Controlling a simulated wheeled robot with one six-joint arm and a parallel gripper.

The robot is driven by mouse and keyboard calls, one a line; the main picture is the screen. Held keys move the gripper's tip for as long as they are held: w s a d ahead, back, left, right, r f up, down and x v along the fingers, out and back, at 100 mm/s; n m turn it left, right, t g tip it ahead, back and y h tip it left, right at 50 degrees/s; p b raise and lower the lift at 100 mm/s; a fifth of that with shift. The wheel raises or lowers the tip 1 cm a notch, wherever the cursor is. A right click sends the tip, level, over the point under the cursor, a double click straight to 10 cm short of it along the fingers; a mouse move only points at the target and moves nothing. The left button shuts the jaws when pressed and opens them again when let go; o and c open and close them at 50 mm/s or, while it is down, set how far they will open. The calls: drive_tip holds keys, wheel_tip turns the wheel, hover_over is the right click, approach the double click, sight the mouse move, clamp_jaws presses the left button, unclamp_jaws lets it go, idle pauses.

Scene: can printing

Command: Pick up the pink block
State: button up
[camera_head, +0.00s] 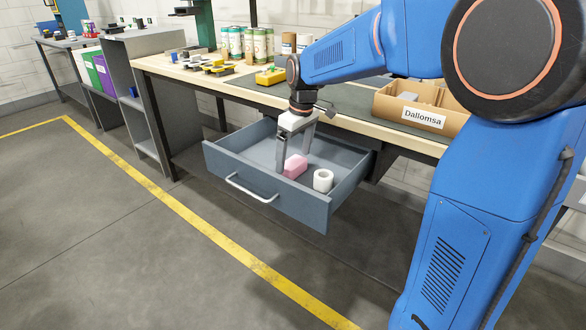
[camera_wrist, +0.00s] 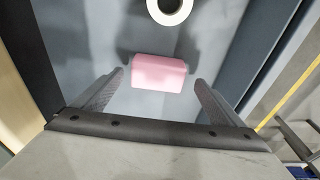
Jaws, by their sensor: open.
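The pink block (camera_head: 295,166) lies on the floor of the open grey-blue drawer (camera_head: 265,205). In the wrist view the pink block (camera_wrist: 158,73) sits just past the fingertips, centred between them. My gripper (camera_head: 293,163) points down into the drawer, open, with nothing held. In the wrist view my gripper's two fingers (camera_wrist: 158,84) stand apart to the left and right of the block, and I see no contact. In the head view a finger stands close in front of the block's left side.
A white roll (camera_head: 323,180) lies in the drawer right of the block and shows at the top of the wrist view (camera_wrist: 170,8). The drawer walls surround the gripper. The workbench (camera_head: 345,122) is above, with a cardboard box (camera_head: 385,103) on it.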

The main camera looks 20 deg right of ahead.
sight(293, 161)
drive_tip(key=shift+w+f, duration=0.2)
drive_tip(key=shift+f, duration=0.75)
drive_tip(key=shift+w+f, duration=0.2)
drive_tip(key=shift+f, duration=0.7)
drive_tip(key=shift+c, duration=0.3)
drive_tip(key=c, duration=1)
drive_tip(key=shift+r, duration=0.1)
drive_tip(key=shift+c, duration=0.2)
